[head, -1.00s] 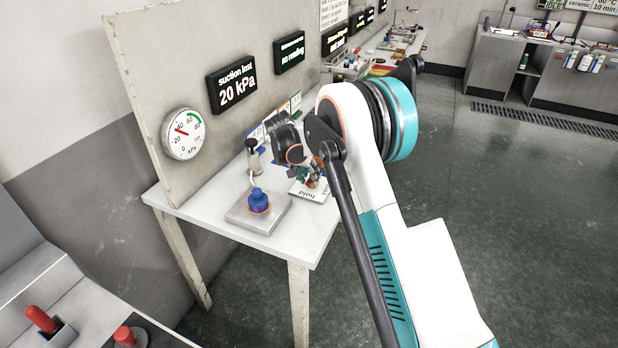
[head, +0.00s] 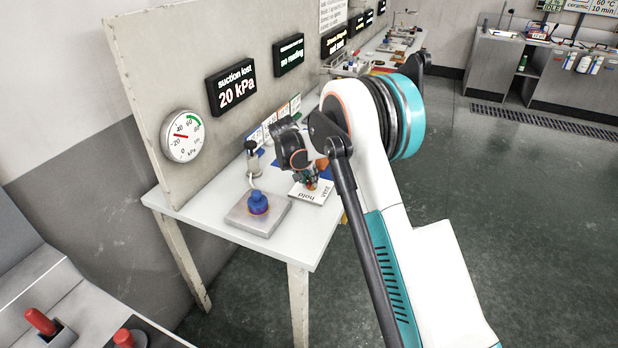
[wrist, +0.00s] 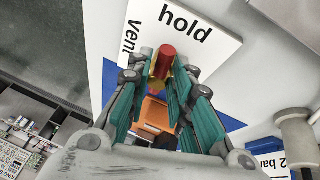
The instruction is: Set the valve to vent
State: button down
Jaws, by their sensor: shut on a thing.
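The valve's white plate (head: 318,199) lies on the bench and carries the words "hold" and "vent"; it also shows in the wrist view (wrist: 215,55). The valve handle has a red end (wrist: 166,58) and a yellowish part below it. My gripper (wrist: 160,75) is shut on the handle, with teal finger pads on both sides of it. The red end points toward the plate, near "hold", with "vent" to its left; its exact setting I cannot tell. In the head view my gripper (head: 311,182) is over the plate and hides most of the handle.
A blue knobbed piece (head: 258,202) stands on a grey block (head: 240,216) at the bench's near side. A dark-topped post (head: 253,160) stands behind it. A display (head: 235,87) reads "suction lost 20 kPa" beside a round gauge (head: 183,136). Open floor lies right.

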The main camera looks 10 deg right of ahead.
jog(key=n, duration=0.1)
jog(key=n+y, duration=0.1)
jog(key=n, duration=0.1)
jog(key=n+t, duration=0.1)
jog(key=shift+s+d, duration=0.2)
jog(key=shift+d, duration=0.15)
jog(key=n+y, duration=0.1)
jog(key=n, duration=0.1)
jog(key=n+t+y, duration=0.1)
jog(key=n, duration=0.2)
jog(key=shift+d, duration=0.4)
jog(key=n+y, duration=0.1)
jog(key=n, duration=0.2)
jog(key=shift+d+y+p, duration=0.25)
jog(key=shift+y+p, duration=0.05)
jog(key=shift+y, duration=0.1)
jog(key=shift+w+d+n+g+y, duration=0.15)
jog(key=shift+n+y, duration=0.25)
jog(key=shift+n, duration=0.7)
jog(key=shift+d+n+g+y, duration=0.15)
jog(key=shift+n+y, duration=0.25)
jog(key=shift+n, duration=0.7)
jog(key=shift+f, duration=0.1)
jog(key=c, duration=1.6)
grip_release()
